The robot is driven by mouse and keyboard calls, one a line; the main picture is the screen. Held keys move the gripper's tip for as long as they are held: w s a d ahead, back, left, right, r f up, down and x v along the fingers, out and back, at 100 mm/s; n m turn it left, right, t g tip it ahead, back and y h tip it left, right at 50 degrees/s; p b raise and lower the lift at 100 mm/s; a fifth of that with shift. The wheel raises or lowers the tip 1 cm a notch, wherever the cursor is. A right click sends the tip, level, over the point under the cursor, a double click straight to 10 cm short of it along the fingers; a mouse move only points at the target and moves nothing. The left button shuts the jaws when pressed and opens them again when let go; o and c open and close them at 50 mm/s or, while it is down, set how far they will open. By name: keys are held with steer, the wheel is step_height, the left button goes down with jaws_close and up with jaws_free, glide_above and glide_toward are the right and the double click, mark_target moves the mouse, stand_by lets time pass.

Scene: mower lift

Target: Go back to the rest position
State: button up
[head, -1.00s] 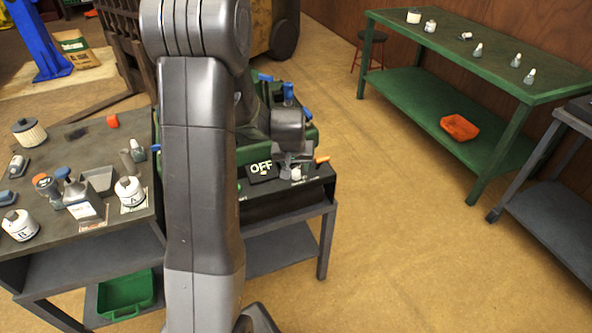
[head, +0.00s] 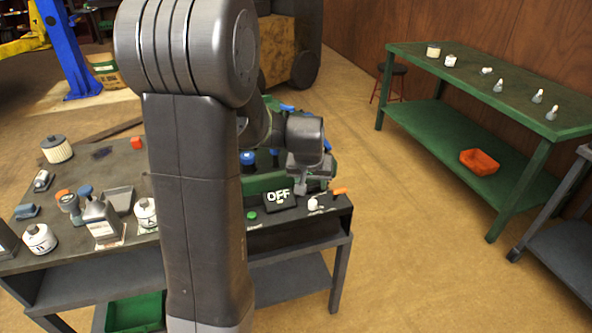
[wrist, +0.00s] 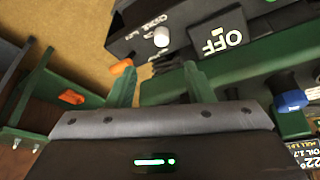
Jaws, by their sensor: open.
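My gripper (wrist: 157,85) is open in the wrist view, its two green fingers spread with nothing between them. In the head view my gripper (head: 300,185) hangs over the right end of the near bench, beside a green machine (head: 262,183) with blue caps. A white knob (head: 313,204) and an orange piece (head: 339,191) are close to the gripper. My arm hides part of the bench and the machine.
The near bench (head: 75,240) holds a filter (head: 57,149), bottles and jars on its left. A green bin (head: 136,312) is on its lower shelf. A green table (head: 470,75) with small bottles and an orange tray (head: 479,162) stands right. Floor between is clear.

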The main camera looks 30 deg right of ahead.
mark_target(313, 203)
steer(key=x, duration=1.3)
steer(key=shift+w+d+f, duration=0.15)
steer(key=shift+w+f, duration=0.05)
steer(key=shift+f, duration=0.1)
steer(key=v, duration=1.4)
steer(key=x, duration=1.3)
steer(key=shift+f, duration=0.2)
steer(key=w, duration=0.2)
steer(key=w+p, duration=0.1)
steer(key=shift+w+d+r+p, duration=0.1)
steer(key=shift+w+d+p, duration=0.2)
steer(key=shift+w+d, duration=0.1)
steer(key=v, duration=1.3)
steer(key=s+a+r+n+y+p, duration=0.1)
steer(key=s+a+r+n+p, duration=0.1)
steer(key=a, duration=0.9)
steer(key=s+a+r+n+g+y+p, duration=0.1)
steer(key=s+a+r+p, duration=0.3)
steer(key=a, duration=0.7)
steer(key=shift+s+a+r+n, duration=0.25)
steer(key=shift+s+r+n, duration=0.15)
steer(key=shift+s+r, duration=1.05)
